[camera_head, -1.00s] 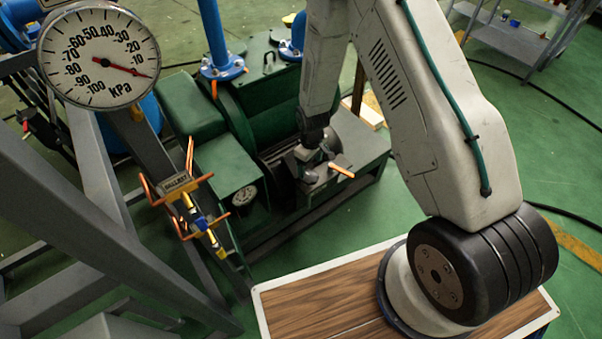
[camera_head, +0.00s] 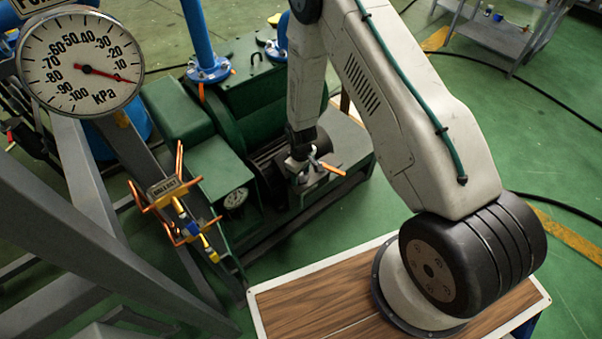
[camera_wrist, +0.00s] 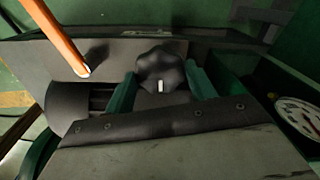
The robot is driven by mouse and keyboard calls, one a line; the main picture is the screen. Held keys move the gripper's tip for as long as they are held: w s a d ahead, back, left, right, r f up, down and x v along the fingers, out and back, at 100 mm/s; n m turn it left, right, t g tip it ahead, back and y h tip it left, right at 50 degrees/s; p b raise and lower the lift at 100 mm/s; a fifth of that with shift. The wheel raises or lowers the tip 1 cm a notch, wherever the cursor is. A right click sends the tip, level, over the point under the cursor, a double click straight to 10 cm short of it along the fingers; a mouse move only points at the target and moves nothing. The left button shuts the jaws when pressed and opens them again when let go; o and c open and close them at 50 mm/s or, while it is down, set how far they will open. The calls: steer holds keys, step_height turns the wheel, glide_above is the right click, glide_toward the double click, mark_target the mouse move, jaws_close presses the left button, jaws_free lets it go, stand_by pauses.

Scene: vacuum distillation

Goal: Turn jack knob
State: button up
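A black lobed knob (camera_wrist: 160,68) with a short white mark on its front edge is upper middle in the wrist view. Dark green upright pieces flank it on both sides; I cannot tell whether they are my fingers or machine parts. In the head view my gripper (camera_head: 298,163) points down at the grey top of the green machine (camera_head: 190,105), beside an orange lever (camera_head: 332,169). The knob cannot be made out there. The gripper's fingertips are too small and partly hidden to tell their opening or contact with the knob.
The orange lever also shows at the wrist view's upper left (camera_wrist: 60,40). A pressure gauge (camera_head: 80,62) and an orange-handled valve (camera_head: 172,195) are left in the head view. A wood-topped table (camera_head: 310,300) is in front.

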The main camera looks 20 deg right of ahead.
mark_target(301, 176)
steer(key=shift+m, duration=0.5)
steer(key=o, duration=1)
step_height(301, 176, up, 8)
steer(key=shift+f, duration=0.1)
